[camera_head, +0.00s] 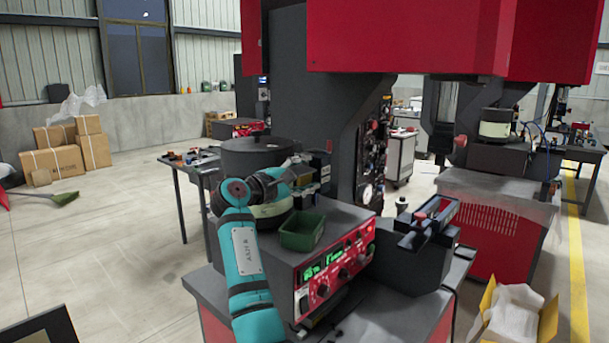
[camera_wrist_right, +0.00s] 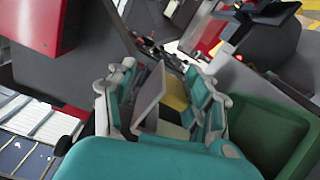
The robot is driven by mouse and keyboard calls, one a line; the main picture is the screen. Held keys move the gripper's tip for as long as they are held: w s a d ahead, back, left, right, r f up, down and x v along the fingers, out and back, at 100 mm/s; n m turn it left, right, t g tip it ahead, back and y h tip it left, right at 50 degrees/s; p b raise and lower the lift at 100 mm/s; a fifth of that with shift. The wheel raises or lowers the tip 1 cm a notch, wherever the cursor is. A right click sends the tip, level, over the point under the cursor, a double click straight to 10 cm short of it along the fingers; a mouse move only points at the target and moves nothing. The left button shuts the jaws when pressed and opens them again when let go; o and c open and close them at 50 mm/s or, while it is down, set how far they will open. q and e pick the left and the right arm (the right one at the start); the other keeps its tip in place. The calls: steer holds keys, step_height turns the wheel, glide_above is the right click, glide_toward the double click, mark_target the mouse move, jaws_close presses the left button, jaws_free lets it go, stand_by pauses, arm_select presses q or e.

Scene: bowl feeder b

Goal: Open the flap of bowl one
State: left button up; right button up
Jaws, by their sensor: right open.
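The near bowl feeder has a dark grey round bowl (camera_head: 256,152) on top of a pale base, behind my teal right arm in the head view. My right gripper (camera_head: 303,174) is at the right side of this bowl, above a small green bin. In the right wrist view my right gripper (camera_wrist_right: 160,105) is open, its two fingers apart. A grey flat plate (camera_wrist_right: 149,96) and a yellow part (camera_wrist_right: 175,92) show between the fingers; I cannot tell whether they touch. I cannot make out for sure which part is the flap. My left gripper is not in view.
The green bin (camera_head: 302,232) stands on the red control box (camera_head: 336,268) just below the gripper; it also fills the right of the wrist view (camera_wrist_right: 262,130). A dark machine column with a red housing (camera_head: 415,35) rises behind. Another bowl feeder (camera_head: 495,124) stands far right.

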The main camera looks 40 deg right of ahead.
steer(key=s+a, duration=0.1)
steer(key=a, duration=1.1)
